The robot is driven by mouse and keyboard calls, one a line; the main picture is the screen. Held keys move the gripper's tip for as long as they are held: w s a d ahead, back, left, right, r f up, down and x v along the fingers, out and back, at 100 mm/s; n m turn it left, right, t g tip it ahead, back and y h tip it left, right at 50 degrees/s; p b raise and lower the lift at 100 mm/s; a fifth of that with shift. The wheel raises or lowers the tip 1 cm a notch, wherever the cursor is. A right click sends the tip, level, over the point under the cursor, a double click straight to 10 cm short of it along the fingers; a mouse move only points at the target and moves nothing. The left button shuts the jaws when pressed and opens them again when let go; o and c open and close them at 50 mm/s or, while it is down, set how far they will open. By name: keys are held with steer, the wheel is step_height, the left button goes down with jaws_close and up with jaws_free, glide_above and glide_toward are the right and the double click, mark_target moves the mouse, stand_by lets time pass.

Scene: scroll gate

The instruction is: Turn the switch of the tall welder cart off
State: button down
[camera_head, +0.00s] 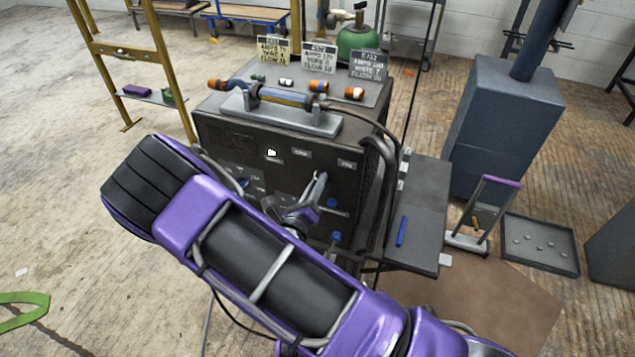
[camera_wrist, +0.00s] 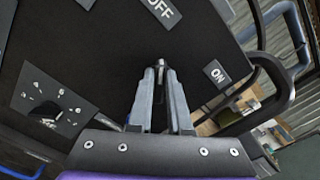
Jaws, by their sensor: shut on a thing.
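The tall welder cart (camera_head: 225,135) is a dark box with a control panel on its front, and its panel fills much of the wrist view (camera_wrist: 95,50). My gripper (camera_head: 320,178) is at the panel's right half. In the wrist view, my gripper's fingers (camera_wrist: 161,70) are close together around the small metal switch lever (camera_wrist: 161,63). Most of the lever is hidden by the fingers. A white OFF label (camera_wrist: 160,11) is above the fingertips, and an ON label (camera_wrist: 216,74) is to their right. The lever's exact angle cannot be told.
A torch (camera_head: 285,97) lies on a holder on the cart's top. A thick dark cable (camera_head: 385,150) hangs at its right side, beside a side shelf (camera_head: 425,215). A blue-grey pedestal (camera_head: 505,130) and a shallow tray (camera_head: 540,245) stand right. Open floor (camera_head: 80,190) is left.

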stand_by(0.4)
steer(key=c, duration=0.8)
jaws_free()
steer(key=shift+c, duration=0.2)
steer(key=v, duration=1.7)
steer(key=shift+s+b, duration=0.2)
steer(key=shift+b, duration=0.1)
steer(key=shift+a, duration=0.1)
